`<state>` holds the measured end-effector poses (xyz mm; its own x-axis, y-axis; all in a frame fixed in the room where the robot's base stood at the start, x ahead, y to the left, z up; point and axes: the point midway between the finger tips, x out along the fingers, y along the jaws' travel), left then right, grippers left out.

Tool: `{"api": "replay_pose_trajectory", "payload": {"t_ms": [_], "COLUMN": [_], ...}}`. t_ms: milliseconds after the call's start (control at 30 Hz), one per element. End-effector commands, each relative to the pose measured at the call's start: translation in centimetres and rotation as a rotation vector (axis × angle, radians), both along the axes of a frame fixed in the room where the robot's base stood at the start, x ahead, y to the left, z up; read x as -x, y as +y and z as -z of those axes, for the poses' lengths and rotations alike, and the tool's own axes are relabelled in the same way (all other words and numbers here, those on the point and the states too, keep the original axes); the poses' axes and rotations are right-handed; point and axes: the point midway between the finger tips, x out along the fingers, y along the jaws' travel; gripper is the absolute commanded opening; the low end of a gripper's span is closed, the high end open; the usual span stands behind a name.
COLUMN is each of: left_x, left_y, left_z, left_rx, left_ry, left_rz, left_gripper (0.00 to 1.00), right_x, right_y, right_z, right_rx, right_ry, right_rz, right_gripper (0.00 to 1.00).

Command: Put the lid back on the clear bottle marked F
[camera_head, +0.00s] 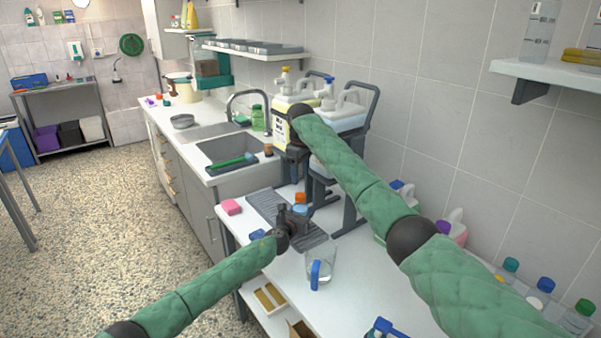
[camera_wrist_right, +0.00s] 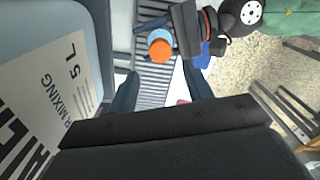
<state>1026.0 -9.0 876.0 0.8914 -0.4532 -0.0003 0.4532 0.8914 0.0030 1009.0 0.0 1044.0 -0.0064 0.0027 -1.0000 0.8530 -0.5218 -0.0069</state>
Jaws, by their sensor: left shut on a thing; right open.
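I cannot read a mark F on any bottle. My right gripper (camera_wrist_right: 163,90) is open and empty, its fingers pointing down toward the orange top.
A large labelled jug (camera_head: 280,128) on a dark stand is close beside my right gripper; its label fills the left of the wrist view (camera_wrist_right: 45,105). A clear measuring jug (camera_head: 321,268) with a blue handle stands nearer. A pink block (camera_head: 231,207) lies left of the mat. Capped bottles (camera_head: 541,290) line the wall.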

Motion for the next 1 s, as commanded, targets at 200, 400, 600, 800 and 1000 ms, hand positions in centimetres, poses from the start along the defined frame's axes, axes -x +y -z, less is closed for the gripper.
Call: {"api": "replay_pose_trajectory", "payload": {"t_ms": [200,400,600,800,1000], "left_x": [0.0,0.0,0.0,0.0,0.0], "left_y": [0.0,0.0,0.0,0.0,0.0], "left_z": [0.1,0.1,0.1,0.1,0.1], "left_rx": [0.000,0.000,0.000,0.000,0.000], "left_ry": [0.001,0.001,0.001,0.001,0.001], "left_rz": [0.000,0.000,0.000,0.000,0.000], "left_gripper": [0.00,0.00,0.00,0.00,0.00], "right_x": [0.1,0.1,0.1,0.1,0.1], "right_y": [0.0,0.0,0.0,0.0,0.0], "right_z": [2.7,5.4,7.2,7.7,7.7], "right_rx": [0.002,0.001,0.001,0.000,0.000], "right_ry": [0.003,0.003,0.003,0.001,0.001], "right_rz": [0.001,0.001,0.001,0.001,0.001], "right_gripper": [0.51,0.51,0.51,0.51,0.51]}}
